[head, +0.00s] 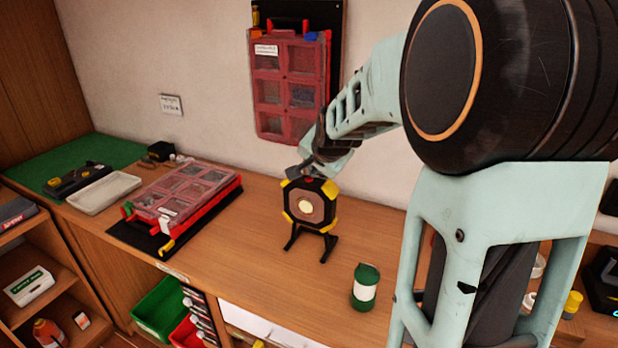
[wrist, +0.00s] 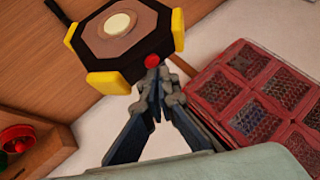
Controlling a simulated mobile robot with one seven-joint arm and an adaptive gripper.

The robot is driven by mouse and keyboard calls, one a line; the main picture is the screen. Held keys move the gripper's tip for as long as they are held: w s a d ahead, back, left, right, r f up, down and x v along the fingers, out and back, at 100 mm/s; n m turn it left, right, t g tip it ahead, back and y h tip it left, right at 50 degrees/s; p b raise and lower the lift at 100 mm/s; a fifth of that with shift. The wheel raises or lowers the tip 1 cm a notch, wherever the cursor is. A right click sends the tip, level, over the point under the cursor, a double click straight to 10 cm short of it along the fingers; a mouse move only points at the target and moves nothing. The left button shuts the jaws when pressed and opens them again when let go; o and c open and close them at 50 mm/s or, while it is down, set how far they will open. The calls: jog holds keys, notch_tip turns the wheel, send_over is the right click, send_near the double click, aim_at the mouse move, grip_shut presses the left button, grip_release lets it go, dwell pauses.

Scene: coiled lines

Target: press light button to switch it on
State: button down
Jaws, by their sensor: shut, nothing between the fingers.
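The work light (head: 310,205) is a black octagonal lamp with yellow corners and a pale round centre. It stands upright on dark feet on the wooden counter; I cannot tell whether it is lit. In the wrist view, the light (wrist: 125,38) fills the upper left, and its red button (wrist: 152,61) shows on its edge. My gripper (wrist: 155,76) is shut and empty, with its fingertips right at the button; I cannot tell whether they touch it. In the head view, my gripper (head: 303,172) is at the top of the light, and the button is mostly hidden.
A red organizer case (head: 180,190) lies on the wooden counter (head: 240,265) to the left, and another red case (head: 288,85) hangs on the wall behind. A green-and-white canister (head: 364,290) stands front right of the light. A pale tray (head: 104,193) sits far left.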

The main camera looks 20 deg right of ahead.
dwell(0.5)
jog(key=shift+f+b, duration=0.5)
jog(key=shift+b, duration=0.05)
jog(key=shift+r, duration=0.4)
jog(key=shift+r+p, duration=2.05)
jog(key=shift+r, duration=1.05)
